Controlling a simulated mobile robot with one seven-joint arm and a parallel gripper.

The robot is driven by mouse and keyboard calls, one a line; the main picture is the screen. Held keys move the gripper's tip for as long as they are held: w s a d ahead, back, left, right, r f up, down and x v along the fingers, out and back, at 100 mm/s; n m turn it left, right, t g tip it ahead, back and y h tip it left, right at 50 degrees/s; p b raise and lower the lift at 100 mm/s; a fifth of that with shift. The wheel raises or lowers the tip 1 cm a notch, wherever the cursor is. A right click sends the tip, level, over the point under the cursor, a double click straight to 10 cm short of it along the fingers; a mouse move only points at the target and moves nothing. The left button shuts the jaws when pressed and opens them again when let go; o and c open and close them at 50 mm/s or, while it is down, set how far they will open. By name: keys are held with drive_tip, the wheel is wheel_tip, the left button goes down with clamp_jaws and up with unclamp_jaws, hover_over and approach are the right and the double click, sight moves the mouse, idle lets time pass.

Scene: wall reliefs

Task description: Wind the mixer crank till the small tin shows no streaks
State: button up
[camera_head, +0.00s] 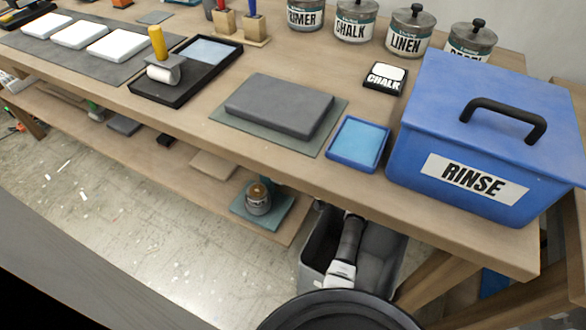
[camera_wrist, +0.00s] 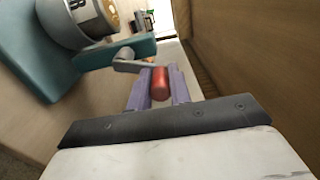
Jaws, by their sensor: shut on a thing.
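The mixer (camera_head: 240,203) is teal and stands on the lower shelf under the bench, with a small tin (camera_head: 258,203) on it. The tin's top looks brown; it is too small to tell streaks. In the wrist view the mixer's teal body (camera_wrist: 35,50) is at upper left, with the tin (camera_wrist: 75,22) cut off by the top edge. A grey crank arm (camera_wrist: 125,62) leads to a red crank knob (camera_wrist: 160,84). My gripper (camera_wrist: 159,88) is shut on this knob, one purple finger on each side. I cannot make out my gripper in the head view.
The wooden bench top (camera_head: 190,150) overhangs the shelf. A blue RINSE box (camera_head: 415,160), a grey slab (camera_head: 280,104) and several lidded tins stand on it. A grey bin (camera_head: 320,240) is on the floor right of the mixer. A wooden surface (camera_wrist: 225,50) runs close to my gripper's right.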

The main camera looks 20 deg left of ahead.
drive_tip(key=shift+r, duration=0.1)
drive_tip(key=s+p, duration=0.2)
drive_tip(key=shift+s+r, duration=0.1)
drive_tip(key=shift+s, duration=0.3)
drive_tip(key=shift+o, duration=0.6)
drive_tip(key=shift+s+a+f, duration=0.1)
drive_tip(key=shift+s+f, duration=0.35)
drive_tip(key=shift+s, duration=0.2)
drive_tip(key=shift+s+f, duration=0.4)
drive_tip(key=shift+s, duration=0.2)
drive_tip(key=shift+o, duration=0.2)
